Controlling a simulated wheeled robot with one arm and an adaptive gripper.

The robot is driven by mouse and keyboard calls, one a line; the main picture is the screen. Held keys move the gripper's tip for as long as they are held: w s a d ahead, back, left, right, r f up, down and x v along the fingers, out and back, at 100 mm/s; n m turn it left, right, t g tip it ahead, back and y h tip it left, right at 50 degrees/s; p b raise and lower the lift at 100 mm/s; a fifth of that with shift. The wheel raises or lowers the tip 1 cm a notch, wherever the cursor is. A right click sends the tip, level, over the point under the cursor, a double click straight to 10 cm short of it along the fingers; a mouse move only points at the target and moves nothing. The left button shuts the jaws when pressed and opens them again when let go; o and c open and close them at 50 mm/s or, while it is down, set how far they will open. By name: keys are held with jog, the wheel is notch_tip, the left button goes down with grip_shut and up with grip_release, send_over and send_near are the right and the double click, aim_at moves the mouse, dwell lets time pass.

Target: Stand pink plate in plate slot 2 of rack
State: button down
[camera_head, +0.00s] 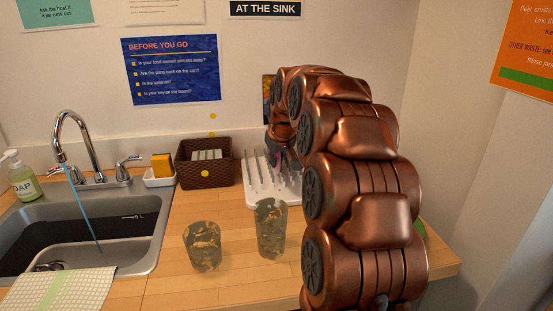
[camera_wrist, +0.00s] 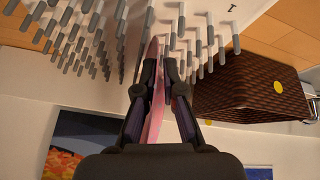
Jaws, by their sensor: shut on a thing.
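The white rack (camera_head: 287,194) with rows of grey-tipped pegs stands on the counter against the wall. Its pegs also fill the top of the wrist view (camera_wrist: 201,48). The pink plate (camera_wrist: 155,120) shows edge-on as a thin upright strip in the wrist view. My gripper (camera_wrist: 160,65) is shut on the plate, a finger on each side. The plate's far edge reaches in among the pegs. I cannot tell whether it touches the rack base, or which slot it lines up with. In the head view my arm hides most of the gripper and plate.
A brown wicker basket (camera_head: 204,172) stands close left of the rack. Two patterned glasses (camera_head: 203,248) (camera_head: 271,232) stand in front of the rack. The sink (camera_head: 80,225) with its faucet is at the left. Some wooden counter between sink and glasses is clear.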

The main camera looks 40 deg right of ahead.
jog(key=shift+f, duration=0.3)
jog(key=c, duration=0.8)
grip_release()
jog(key=shift+r, duration=0.1)
jog(key=shift+r, duration=0.2)
jog(key=w+r+p+v, duration=0.1)
jog(key=p+v, duration=0.1)
jog(key=v, duration=0.8)
jog(key=shift+w+d, duration=0.3)
jog(key=shift+d, duration=0.05)
dwell(1.4)
jog(key=shift+r, duration=0.1)
dwell(0.4)
